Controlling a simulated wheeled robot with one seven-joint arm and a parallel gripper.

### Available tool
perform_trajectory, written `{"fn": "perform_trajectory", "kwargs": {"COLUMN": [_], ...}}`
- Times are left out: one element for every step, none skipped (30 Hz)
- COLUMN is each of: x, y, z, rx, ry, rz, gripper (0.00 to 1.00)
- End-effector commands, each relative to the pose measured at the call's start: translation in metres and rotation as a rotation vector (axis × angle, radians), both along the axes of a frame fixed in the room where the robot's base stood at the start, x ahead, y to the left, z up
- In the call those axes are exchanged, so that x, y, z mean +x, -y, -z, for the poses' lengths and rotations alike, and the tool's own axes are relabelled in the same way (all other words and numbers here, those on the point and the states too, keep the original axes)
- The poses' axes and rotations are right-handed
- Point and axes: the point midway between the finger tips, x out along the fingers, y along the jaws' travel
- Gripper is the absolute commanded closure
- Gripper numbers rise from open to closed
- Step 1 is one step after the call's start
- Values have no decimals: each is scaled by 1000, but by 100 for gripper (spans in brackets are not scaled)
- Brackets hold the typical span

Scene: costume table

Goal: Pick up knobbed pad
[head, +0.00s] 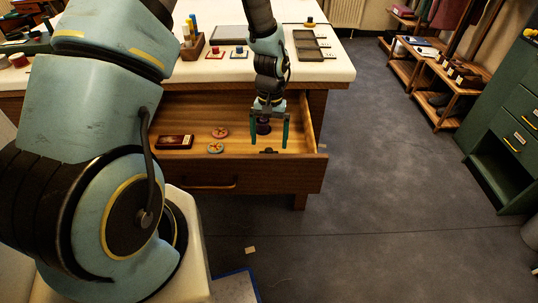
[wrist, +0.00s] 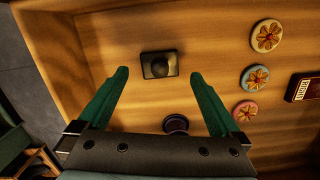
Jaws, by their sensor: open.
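The knobbed pad (wrist: 160,64) is a small dark rectangular block with a round black knob on top. It lies on the wooden floor of the open drawer, and in the head view it is a small dark shape (head: 268,151) near the drawer front. My gripper (head: 268,146) reaches down into the drawer with its two green fingers apart and nothing between them that it grips. In the wrist view the fingertips of my gripper (wrist: 158,74) show on either side of the pad, apart from it. How high they are above the drawer floor is hard to tell.
A dark purple round piece (wrist: 175,124) lies close to the pad, partly behind my gripper. The tabletop (head: 338,70) overhangs behind.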

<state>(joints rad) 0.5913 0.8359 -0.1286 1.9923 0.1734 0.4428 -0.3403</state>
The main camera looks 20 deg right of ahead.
Motion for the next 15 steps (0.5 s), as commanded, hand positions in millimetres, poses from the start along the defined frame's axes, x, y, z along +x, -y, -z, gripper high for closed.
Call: {"fn": "perform_trajectory", "kwargs": {"x": [0, 0, -1, -1, -1, -1, -2, -1, -1, -2, -2, -2, -2, -2, -3], "y": [0, 0, 0, 0, 0, 0, 0, 0, 0, 0, 0, 0, 0, -1, -1], "z": [2, 4, 6, 9, 13, 17, 21, 25, 30, 34, 38, 42, 45, 47, 50], "rx": [0, 0, 1, 2, 2, 2, 3, 2, 1, 1, 2, 2, 1, 2, 2], "ry": [-1, -1, -2, -3, -3, -3, -4, -4, -3, -3, -2, -1, 0, 0, 0], "rz": [0, 0, 0, -1, -1, -1, -1, 0, 1, 1, 0, -1, -1, -2, -2], "gripper": [0, 0, 0, 0, 0, 0, 0, 0, 0, 0, 0, 0, 0, 0, 0]}}
